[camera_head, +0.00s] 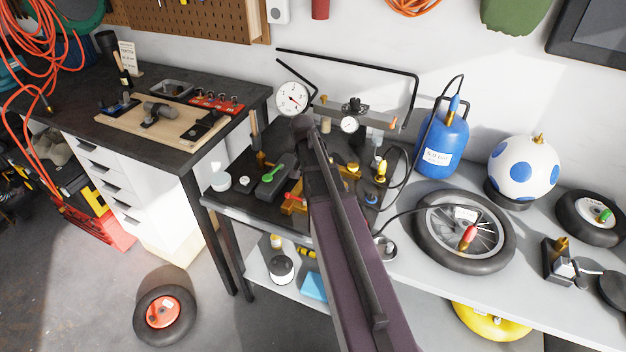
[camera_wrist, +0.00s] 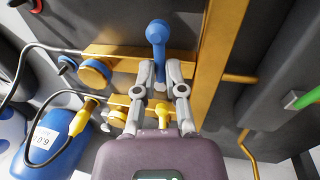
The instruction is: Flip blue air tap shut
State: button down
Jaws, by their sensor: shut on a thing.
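The blue air tap (camera_wrist: 157,38) shows in the wrist view as a blue handle with a rounded end, in front of a brass manifold (camera_wrist: 110,52). My gripper (camera_wrist: 159,72) has its two grey fingers close together around the lower part of the blue handle. The grip hides where the handle meets its valve. In the head view my arm covers the tap and the gripper. Part of the brass manifold shows there (camera_head: 293,204), left of my arm on the dark bench.
A green-handled tap (camera_head: 270,173) lies left of my arm. A pressure gauge (camera_head: 292,98) stands behind. A yellow fitting (camera_wrist: 78,122) and a blue tank (camera_wrist: 52,148) are close by in the wrist view. A wheel (camera_head: 462,230) lies on the right shelf.

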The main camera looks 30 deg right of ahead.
jog(key=shift+s, duration=0.2)
jog(key=c, duration=0.7)
grip_release()
jog(key=shift+w, duration=0.1)
jog(key=shift+w+r, duration=0.1)
